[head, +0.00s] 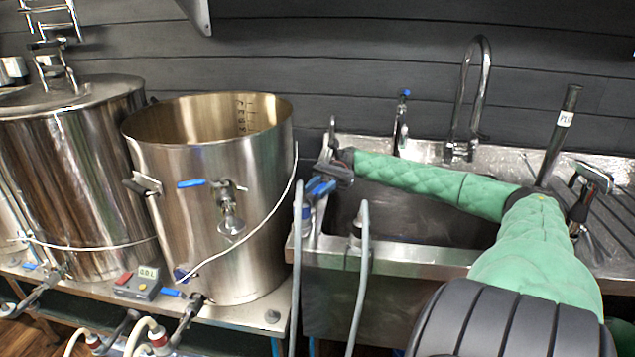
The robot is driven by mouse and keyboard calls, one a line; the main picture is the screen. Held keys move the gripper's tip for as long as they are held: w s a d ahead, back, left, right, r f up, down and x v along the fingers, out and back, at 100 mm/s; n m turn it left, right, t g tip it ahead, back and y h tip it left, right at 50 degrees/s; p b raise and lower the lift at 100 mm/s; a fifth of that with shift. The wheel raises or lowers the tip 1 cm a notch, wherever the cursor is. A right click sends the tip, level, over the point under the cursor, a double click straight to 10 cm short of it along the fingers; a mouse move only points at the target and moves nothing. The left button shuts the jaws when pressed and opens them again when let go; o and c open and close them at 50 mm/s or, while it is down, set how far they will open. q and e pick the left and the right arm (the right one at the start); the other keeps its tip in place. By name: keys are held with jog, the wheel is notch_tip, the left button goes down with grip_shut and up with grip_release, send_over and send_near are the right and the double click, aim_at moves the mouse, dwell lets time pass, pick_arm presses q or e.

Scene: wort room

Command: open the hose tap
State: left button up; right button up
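My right arm, in a green quilted sleeve, reaches leftward across the sink in the head view. My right gripper (322,181) is at its end, over the sink's left front corner. Blue parts show right at its fingertips, above the top of a grey hose (296,265); I cannot tell whether they are a tap handle or part of the gripper. Whether the fingers are open or shut is too small to tell. A small tap with a blue top (402,115) stands at the back of the sink, apart from the gripper. My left gripper is not in view.
A steel sink (440,262) has a tall curved faucet (478,85) behind it. A second grey hose (363,270) rises at its front edge. An open steel kettle (262,190) with a blue-handled valve stands close left of the gripper. A lidded vessel (85,185) stands further left.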

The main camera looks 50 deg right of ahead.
jog(key=shift+o, duration=0.3)
jog(key=shift+f, duration=0.1)
jog(key=shift+d, duration=0.25)
jog(key=w+d+b, duration=0.1)
jog(key=d, duration=0.6)
jog(key=shift+c, duration=0.5)
